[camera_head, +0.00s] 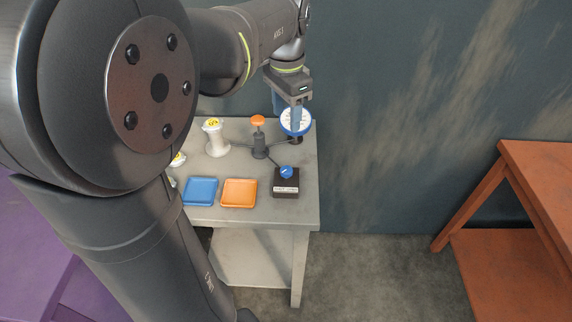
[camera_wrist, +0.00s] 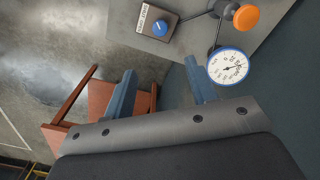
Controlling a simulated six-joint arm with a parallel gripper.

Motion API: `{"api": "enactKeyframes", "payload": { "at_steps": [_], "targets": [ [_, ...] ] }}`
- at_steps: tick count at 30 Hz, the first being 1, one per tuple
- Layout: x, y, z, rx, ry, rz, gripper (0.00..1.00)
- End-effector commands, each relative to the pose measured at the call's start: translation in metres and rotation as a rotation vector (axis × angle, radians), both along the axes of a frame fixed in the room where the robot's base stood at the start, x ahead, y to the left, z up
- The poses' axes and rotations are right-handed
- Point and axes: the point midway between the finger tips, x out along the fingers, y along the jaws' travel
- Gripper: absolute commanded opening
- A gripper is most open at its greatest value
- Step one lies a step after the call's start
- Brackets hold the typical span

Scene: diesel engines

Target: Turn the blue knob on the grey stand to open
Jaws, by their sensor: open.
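The blue knob (camera_head: 286,172) sits on top of a small dark box (camera_head: 286,189) with a white label, near the front right of a grey stand (camera_head: 250,217). In the wrist view the knob (camera_wrist: 160,28) is near the top, beyond the fingertips, with a pointer mark on it that is too small to read. Nothing touches the knob.
A blue-rimmed gauge (camera_head: 305,120) stands close to my gripper. An orange-topped plunger (camera_head: 258,122) and a white post with a yellow mark (camera_head: 213,126) stand left of it. Blue (camera_head: 200,191) and orange (camera_head: 239,193) trays lie left of the box. Dark pipes link the devices.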

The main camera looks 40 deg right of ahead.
Motion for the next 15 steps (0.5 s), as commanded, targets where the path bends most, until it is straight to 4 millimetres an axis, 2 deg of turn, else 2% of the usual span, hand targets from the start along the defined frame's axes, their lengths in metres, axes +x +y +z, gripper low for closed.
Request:
{"api": "enactKeyframes", "payload": {
  "at_steps": [4, 7, 15],
  "targets": [
    [0.0, 0.0, -0.008, 0.001, 0.001, -0.026, 0.52],
    [0.0, 0.0, -0.022, 0.002, 0.002, -0.025, 0.52],
    [0.0, 0.001, -0.079, 0.005, 0.003, -0.023, 0.52]
  ]
}}
